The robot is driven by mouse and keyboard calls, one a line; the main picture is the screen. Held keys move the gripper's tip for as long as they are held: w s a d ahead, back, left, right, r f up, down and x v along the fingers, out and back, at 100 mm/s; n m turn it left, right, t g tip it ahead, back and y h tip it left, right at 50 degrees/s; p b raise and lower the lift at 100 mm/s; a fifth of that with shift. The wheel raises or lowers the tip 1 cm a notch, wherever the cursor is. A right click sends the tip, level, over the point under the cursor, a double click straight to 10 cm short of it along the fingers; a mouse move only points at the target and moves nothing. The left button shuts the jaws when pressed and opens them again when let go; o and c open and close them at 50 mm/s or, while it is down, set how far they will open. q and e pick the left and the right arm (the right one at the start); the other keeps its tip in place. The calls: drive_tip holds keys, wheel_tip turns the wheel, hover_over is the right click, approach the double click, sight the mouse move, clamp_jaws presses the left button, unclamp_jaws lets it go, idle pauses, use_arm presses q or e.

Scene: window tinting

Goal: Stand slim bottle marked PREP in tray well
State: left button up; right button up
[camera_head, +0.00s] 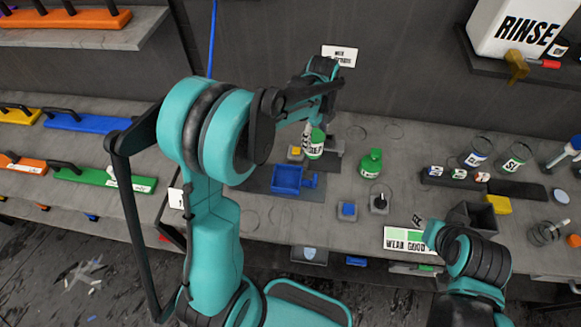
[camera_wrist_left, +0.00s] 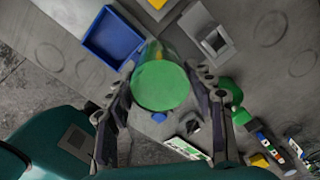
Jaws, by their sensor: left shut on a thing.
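My left gripper (camera_head: 314,118) is shut on a slim bottle (camera_head: 316,147) with green on it and a pale label too small to read with certainty. It holds the bottle over the back of the bench. In the left wrist view the bottle's round green end (camera_wrist_left: 160,87) sits between the two fingers, with a clear body behind it. A blue tray (camera_head: 288,180) lies just in front and also shows in the left wrist view (camera_wrist_left: 112,38). A grey block with a square opening (camera_wrist_left: 211,42) is beside the bottle. My right arm shows at lower right, but its gripper cannot be made out.
A squat green bottle (camera_head: 371,163) stands to the right. A dark rack with small labelled pieces (camera_head: 433,180) and a WEAR GOOD sign (camera_head: 408,240) are further right.

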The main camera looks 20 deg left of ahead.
use_arm(q)
drive_tip(key=shift+s+a+f+b, duration=0.35)
drive_tip(key=shift+s+a+f, duration=0.65)
drive_tip(key=shift+s+f, duration=0.5)
drive_tip(key=shift+s+a+f+b, duration=0.35)
drive_tip(key=shift+s+a+f, duration=0.7)
drive_tip(key=shift+f, duration=0.8)
drive_tip(key=shift+s+a+f+b, duration=0.35)
drive_tip(key=shift+s+a+f, duration=0.6)
drive_tip(key=shift+s+f, duration=0.55)
drive_tip(key=shift+w+f, duration=0.1)
drive_tip(key=shift+w, duration=0.05)
drive_tip(key=shift+f, duration=0.25)
drive_tip(key=o, duration=1.3)
drive_tip(key=shift+r, duration=0.1)
